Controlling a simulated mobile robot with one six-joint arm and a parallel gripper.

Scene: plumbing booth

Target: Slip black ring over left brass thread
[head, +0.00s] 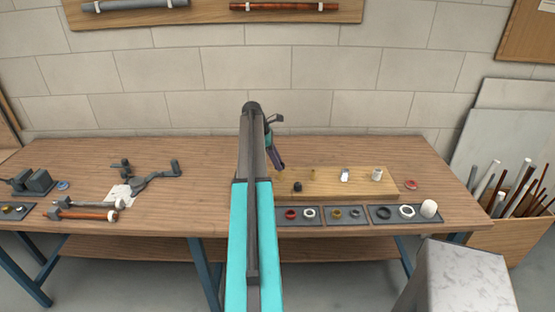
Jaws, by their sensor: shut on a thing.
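My gripper (282,167) points down at the left end of the wooden board (352,187), past my arm. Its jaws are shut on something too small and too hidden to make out. A small brass piece (312,172) stands on the board just right of the gripper. A short black piece (297,187) is at the board's front left, slightly below and right of the gripper. A black ring (384,212) lies on the right dark mat. My arm covers the board's left end, so any brass thread there is hidden.
Two shiny fittings (345,175) (376,174) stand further right on the board. Tools (150,178) lie left. A grey block (460,275) stands front right.

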